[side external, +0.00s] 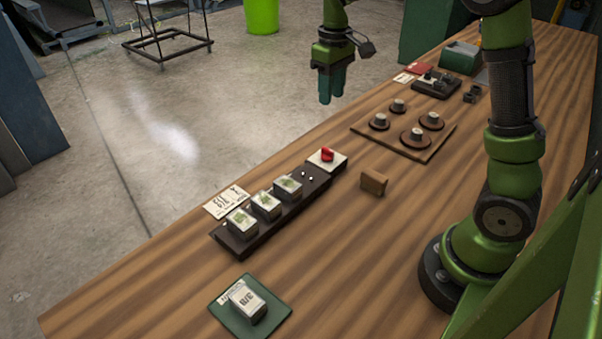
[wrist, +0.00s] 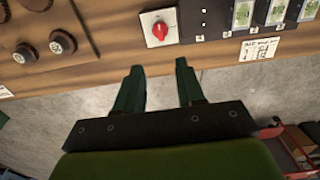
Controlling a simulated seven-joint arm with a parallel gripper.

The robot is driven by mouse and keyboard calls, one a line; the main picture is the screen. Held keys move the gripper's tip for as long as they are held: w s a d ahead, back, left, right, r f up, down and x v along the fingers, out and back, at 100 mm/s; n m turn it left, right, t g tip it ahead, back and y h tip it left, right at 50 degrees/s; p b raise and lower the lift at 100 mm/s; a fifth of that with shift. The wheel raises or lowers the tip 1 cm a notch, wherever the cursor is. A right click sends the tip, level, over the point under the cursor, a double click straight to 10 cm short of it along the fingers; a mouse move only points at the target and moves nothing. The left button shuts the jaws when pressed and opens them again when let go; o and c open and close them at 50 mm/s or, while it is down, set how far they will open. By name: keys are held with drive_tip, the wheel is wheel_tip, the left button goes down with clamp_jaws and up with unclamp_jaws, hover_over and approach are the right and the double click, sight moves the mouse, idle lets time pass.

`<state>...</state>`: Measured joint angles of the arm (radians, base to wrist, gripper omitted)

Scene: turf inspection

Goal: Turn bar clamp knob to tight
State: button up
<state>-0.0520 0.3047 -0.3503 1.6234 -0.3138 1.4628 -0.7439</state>
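A red knob (side external: 327,155) sits on a white square plate (side external: 339,164) at the far end of a dark strip on the wooden table. In the wrist view the red knob (wrist: 160,30) shows at the top middle, beyond my fingertips. My gripper (side external: 330,97) hangs in the air with its fingers pointing down, above and apart from the knob. In the wrist view the two dark green fingers of my gripper (wrist: 158,65) are spread with an empty gap between them. Any tight or loose marking on the plate is too small to read.
The dark strip (side external: 254,242) carries several blocks with green pictures beside a paper card (side external: 226,202). A small wooden block (side external: 374,181) stands right of the knob. A wooden board (side external: 388,145) with several round knobs lies behind. A green mat (side external: 222,310) holds a labelled block (side external: 248,302).

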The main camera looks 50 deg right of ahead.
sight(328, 149)
wheel_tip(328, 149, down, 15)
drive_tip(key=shift+f, duration=0.15)
idle(0.4)
clamp_jaws()
